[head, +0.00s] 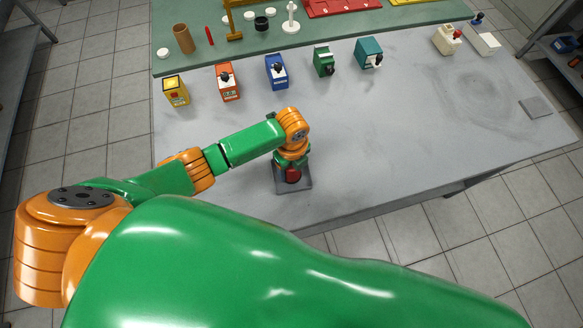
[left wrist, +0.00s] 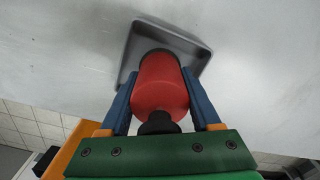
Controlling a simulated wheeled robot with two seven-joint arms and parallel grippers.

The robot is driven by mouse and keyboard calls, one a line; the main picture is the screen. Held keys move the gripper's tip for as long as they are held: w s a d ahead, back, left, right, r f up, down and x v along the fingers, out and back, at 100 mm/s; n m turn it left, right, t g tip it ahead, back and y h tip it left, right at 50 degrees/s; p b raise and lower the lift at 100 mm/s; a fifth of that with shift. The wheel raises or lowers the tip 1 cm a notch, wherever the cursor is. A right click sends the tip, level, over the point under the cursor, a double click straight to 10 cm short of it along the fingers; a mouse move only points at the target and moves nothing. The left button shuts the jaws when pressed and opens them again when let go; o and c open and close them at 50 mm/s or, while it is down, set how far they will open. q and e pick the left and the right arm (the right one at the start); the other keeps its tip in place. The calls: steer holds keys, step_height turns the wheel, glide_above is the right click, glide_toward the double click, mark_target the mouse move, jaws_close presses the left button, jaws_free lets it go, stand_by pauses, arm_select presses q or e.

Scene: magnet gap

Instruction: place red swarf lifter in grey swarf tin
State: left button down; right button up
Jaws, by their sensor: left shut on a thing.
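The red swarf lifter (left wrist: 160,90) is a red cylinder with a black knob at its near end. My left gripper (left wrist: 159,76) is shut on it, one blue finger on each side. In the head view the lifter (head: 292,176) shows just below my left gripper (head: 292,166). The grey swarf tin (left wrist: 133,48) is a shallow square tray on the table. In the head view the tin (head: 306,184) lies under the lifter. The lifter's far end overlaps the tin's inside; I cannot tell whether it touches the floor. My right gripper is not in view.
The tin is near the grey table's (head: 420,130) front edge. A row of coloured boxes, among them an orange one (head: 228,85) and a blue one (head: 276,74), stands farther back. A green mat (head: 330,30) with several items lies behind. The table right of the tin is clear.

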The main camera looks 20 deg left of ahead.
arm_select(q)
steer(key=shift+f, duration=0.1)
steer(key=shift+c, duration=0.5)
jaws_free()
steer(key=shift+r, duration=0.25)
step_height(320, 180, up, 12)
steer(key=shift+f+p, duration=0.1)
steer(key=shift+p, duration=0.7)
